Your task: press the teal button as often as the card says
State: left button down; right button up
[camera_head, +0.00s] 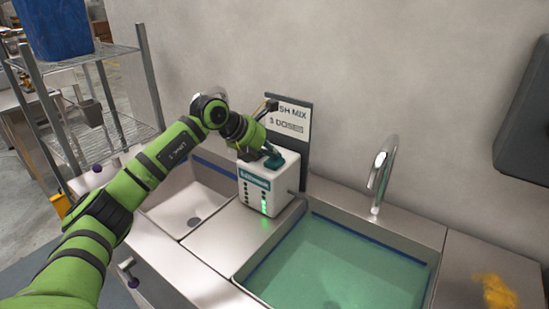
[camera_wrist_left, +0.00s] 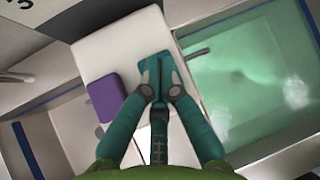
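A white dispenser box (camera_head: 268,183) stands between two sinks, with a column of lit green lights on its front. The teal button (camera_wrist_left: 157,66) is on top of the box. My left gripper (camera_wrist_left: 160,92) points down at it with fingertips together, empty; the tips overlap the button, and I cannot tell whether they press it. In the head view the left gripper (camera_head: 270,157) hides most of the button. The card (camera_head: 293,118) behind the box reads "…SH MIX" and "DOSES", with a small digit that looks like a 3. My right gripper is not in view.
A purple block or button (camera_wrist_left: 105,97) sits beside the teal one. A sink with greenish water (camera_head: 340,265) lies to the right, with a tap (camera_head: 380,180); an empty basin (camera_head: 185,208) lies to the left.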

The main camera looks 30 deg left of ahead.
aim_at(272, 161)
pick_arm(q)
jog(key=shift+r+p, duration=0.45)
jog(key=shift+r, duration=0.3)
notch_tip(272, 161, up, 5)
jog(key=p, duration=0.4)
jog(key=shift+r, duration=0.1)
dwell(0.6)
